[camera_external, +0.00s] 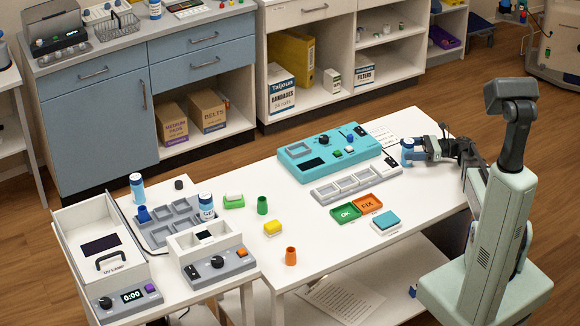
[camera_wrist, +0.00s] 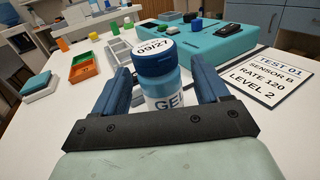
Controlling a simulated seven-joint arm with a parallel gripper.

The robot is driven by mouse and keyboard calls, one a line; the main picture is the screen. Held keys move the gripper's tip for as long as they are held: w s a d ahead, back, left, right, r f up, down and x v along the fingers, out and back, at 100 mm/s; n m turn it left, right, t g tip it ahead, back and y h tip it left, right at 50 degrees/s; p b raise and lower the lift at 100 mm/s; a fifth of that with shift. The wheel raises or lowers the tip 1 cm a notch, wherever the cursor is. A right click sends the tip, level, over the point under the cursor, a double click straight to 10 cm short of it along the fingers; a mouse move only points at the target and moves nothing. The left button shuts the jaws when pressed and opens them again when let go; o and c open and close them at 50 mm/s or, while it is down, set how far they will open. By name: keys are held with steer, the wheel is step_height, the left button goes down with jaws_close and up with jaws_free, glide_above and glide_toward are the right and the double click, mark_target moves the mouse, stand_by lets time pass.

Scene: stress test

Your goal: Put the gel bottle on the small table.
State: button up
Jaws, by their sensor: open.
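The fingers are apart; a dark bar hides the bottle's foot. In the external view this bottle (camera_external: 407,147) stands on the right part of the large white table (camera_external: 330,240), at my open gripper (camera_external: 414,152). The small white table (camera_external: 205,291) adjoins the large table at the left. Another bottle marked GEL (camera_external: 206,207) stands there by a grey tray, and a blue bottle (camera_external: 137,187) stands at its back.
A teal device (camera_external: 310,170), grey tray (camera_external: 335,192), green bin (camera_external: 345,214), orange bin (camera_external: 368,205) and teal-topped block (camera_external: 386,221) lie left of my gripper. A UV lamp box (camera_external: 75,230) and white-grey device (camera_external: 215,270) crowd the small table. A test sheet (camera_wrist: 265,75) lies right of the bottle.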

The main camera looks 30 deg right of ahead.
steer(key=shift+w+a, duration=0.2)
steer(key=shift+a, duration=0.15)
steer(key=shift+c, duration=0.2)
